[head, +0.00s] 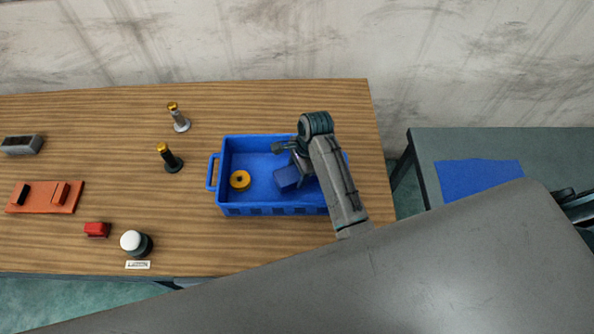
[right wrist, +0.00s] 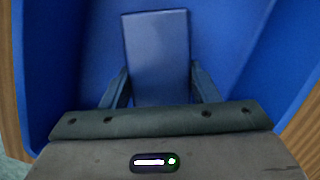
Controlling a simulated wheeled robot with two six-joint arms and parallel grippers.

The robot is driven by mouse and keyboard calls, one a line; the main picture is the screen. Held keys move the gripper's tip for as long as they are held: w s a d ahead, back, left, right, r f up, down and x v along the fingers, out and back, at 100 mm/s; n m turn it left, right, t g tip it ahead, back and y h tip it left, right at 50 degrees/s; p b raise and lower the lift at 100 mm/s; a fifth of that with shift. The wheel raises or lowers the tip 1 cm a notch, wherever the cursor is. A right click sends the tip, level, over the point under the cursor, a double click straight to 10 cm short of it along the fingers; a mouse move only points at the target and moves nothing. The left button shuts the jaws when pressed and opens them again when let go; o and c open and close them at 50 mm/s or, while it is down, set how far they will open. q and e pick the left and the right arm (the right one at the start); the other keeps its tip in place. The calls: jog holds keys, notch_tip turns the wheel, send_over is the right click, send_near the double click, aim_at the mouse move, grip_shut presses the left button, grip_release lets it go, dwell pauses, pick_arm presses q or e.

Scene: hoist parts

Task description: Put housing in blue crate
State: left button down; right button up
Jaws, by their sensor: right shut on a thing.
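The blue crate (head: 272,211) stands on the wooden table, with a handle at its left end. My right gripper (head: 293,168) reaches down into the right half of the crate. It is shut on the housing (head: 286,178), a dark blue block. In the right wrist view the housing (right wrist: 157,50) sits between the two fingers of the gripper (right wrist: 162,82), with the crate's blue floor and walls around it. I cannot tell whether the housing touches the crate floor. My left gripper is not in view.
A yellow ring (head: 239,180) lies in the crate's left part. Two yellow-topped posts (head: 171,158), a white-topped round part (head: 135,243), a red block (head: 97,230), an orange tray (head: 66,197) and a grey block (head: 22,145) are to the left. A blue mat (head: 480,179) lies on the right table.

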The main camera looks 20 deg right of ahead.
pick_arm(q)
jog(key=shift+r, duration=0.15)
pick_arm(e)
jog(key=shift+f, duration=0.5)
jog(key=o, duration=0.9)
jog(key=shift+f, duration=0.15)
jog(key=shift+o, duration=0.2)
jog(key=shift+s, duration=0.1)
